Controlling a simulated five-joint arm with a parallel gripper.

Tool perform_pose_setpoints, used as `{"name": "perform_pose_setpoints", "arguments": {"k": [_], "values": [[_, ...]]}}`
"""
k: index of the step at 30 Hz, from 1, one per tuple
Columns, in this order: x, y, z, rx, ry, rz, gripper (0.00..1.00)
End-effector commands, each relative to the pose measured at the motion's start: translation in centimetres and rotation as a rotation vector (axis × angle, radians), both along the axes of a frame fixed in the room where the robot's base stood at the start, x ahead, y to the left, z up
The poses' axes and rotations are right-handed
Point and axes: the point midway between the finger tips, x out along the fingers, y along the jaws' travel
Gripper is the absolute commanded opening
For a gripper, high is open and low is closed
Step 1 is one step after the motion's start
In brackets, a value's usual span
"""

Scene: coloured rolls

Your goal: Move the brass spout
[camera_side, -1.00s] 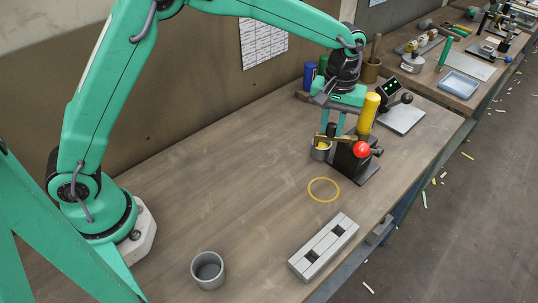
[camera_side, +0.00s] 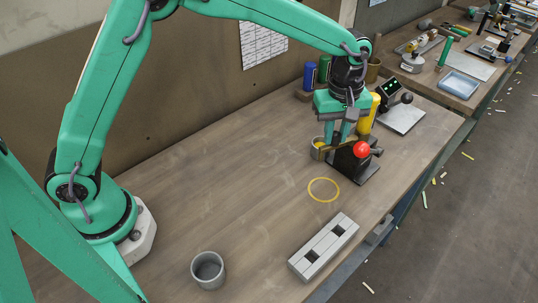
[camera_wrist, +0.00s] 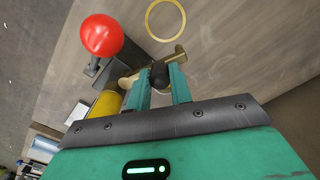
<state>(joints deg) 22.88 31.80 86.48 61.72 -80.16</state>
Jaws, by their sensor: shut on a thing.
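The brass spout (camera_side: 327,148) is on the dark device with the red ball, and my gripper partly hides it in the side view. In the wrist view the spout (camera_wrist: 178,54) is a short brass bar crossing just beyond my fingertips, with a dark round knob (camera_wrist: 159,74) on it. My gripper (camera_side: 338,140) points down over the spout. In the wrist view my gripper (camera_wrist: 160,78) has its two fingers closed on either side of the knob. A small grey cup (camera_side: 318,154) with yellow inside stands under the spout, partly hidden.
The red ball (camera_side: 362,149) and yellow cylinder (camera_side: 367,116) stand close right of my gripper. A yellow ring (camera_side: 323,199) lies in front. A grey slotted block (camera_side: 315,252) and grey cup (camera_side: 208,271) are nearer. Blue and green cylinders stand behind. The middle of the bench is clear.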

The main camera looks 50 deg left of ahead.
Motion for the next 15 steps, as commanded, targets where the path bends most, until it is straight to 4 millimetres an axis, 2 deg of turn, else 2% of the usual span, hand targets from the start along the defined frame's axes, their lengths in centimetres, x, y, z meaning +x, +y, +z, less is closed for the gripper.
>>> {"name": "perform_pose_setpoints", "arguments": {"k": [15], "values": [[-0.05,-0.17,0.1,0.0,0.0,0.038,0.0]]}}
